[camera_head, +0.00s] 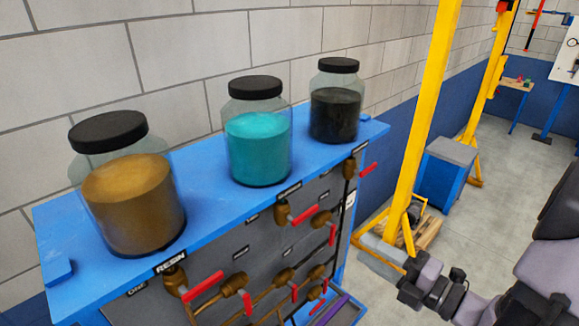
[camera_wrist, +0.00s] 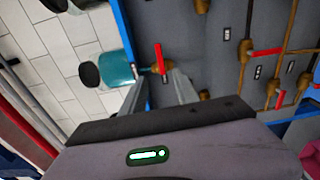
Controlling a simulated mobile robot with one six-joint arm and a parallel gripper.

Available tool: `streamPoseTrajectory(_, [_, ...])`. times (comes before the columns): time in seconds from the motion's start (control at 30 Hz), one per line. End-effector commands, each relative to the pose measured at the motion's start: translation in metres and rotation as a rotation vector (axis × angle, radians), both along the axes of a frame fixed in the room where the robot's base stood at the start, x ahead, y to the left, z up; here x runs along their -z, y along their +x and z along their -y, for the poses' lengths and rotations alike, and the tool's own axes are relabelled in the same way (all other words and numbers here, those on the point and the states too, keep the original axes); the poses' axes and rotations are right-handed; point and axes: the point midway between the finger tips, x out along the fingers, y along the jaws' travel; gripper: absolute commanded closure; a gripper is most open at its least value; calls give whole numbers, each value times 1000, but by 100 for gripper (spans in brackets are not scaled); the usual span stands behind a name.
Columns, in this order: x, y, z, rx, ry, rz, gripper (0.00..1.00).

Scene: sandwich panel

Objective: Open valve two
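A brass valve with a red handle (camera_head: 303,214) is on the grey front of the panel, below the teal jar (camera_head: 258,148). Its number label is too small to read. In the wrist view, a red-handled valve (camera_wrist: 158,57) beside the teal jar (camera_wrist: 116,68) shows ahead, between the fingertips, with its handle pointing up in the picture. My gripper (camera_head: 376,254) is to the right of the panel, clear of it in the head view. In the wrist view, my gripper (camera_wrist: 157,84) has its two fingers apart with nothing held between them.
A brown jar (camera_head: 130,205) stands at the left, above labels "RESIN" and "ONE". A black jar (camera_head: 334,115) stands at the right. Several other red-handled valves and brass pipes crowd the panel front. A yellow post (camera_head: 425,110) stands behind my gripper. Floor at right is open.

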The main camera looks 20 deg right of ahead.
Motion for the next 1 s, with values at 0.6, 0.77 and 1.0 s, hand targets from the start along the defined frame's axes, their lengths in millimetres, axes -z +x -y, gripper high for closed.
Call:
streamPoseTrajectory(0.6, [0, 132, -43, 26, 38, -1, 64])
streamPoseTrajectory(0.77, [0, 154, -49, 29, 36, 0, 64])
streamPoseTrajectory(1.0, [1, 162, -52, 32, 37, -1, 64])
